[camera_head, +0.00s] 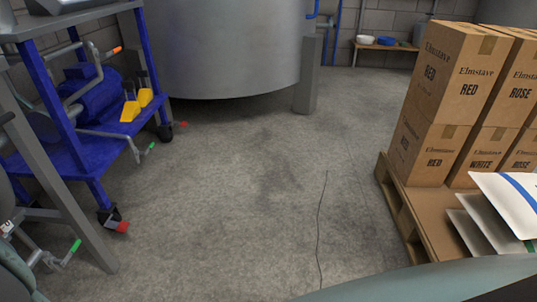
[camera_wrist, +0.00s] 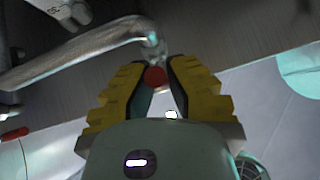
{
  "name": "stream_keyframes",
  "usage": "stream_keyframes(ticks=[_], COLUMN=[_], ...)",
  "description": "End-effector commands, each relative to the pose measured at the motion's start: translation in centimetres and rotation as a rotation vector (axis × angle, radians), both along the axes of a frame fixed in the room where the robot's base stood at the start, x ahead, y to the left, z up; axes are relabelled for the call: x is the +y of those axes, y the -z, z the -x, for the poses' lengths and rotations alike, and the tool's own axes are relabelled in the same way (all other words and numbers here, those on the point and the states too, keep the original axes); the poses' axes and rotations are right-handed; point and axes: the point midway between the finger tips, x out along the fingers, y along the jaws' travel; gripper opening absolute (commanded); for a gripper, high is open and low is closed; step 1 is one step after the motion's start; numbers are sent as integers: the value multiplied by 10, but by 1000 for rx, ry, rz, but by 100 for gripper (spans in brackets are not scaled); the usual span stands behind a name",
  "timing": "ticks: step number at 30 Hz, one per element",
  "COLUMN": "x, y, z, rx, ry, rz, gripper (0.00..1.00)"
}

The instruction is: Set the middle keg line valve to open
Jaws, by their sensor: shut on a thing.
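In the wrist view my gripper (camera_wrist: 158,92) has its two yellow-padded fingers around a red handle end (camera_wrist: 155,77). The handle joins a metal fitting at a grey pipe (camera_wrist: 85,52) just beyond the fingertips. Most of the handle and the valve body are hidden by the fingers. A second red handle (camera_wrist: 14,134) lies at the left edge, apart from my gripper. I cannot tell which one is the middle valve. My gripper is not in the head view.
In the head view a blue pump cart (camera_head: 88,150) with pipes stands at left, and a green-tipped handle (camera_head: 75,246) shows at lower left. A pallet (camera_head: 397,207) of cartons (camera_head: 445,75) stands at right. A steel tank (camera_head: 230,45) is behind. The floor (camera_head: 230,210) between is mostly clear.

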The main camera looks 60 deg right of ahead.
Motion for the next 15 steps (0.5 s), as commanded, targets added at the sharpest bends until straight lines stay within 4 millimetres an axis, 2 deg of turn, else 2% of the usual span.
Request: stream_keyframes(ticks=[9,10,15], x=[1,1,1], y=[2,2,1], z=[0,0,0], rx=[4,4,1], ry=[-2,-2,-1], rz=[7,7,4], gripper=[0,16,34])
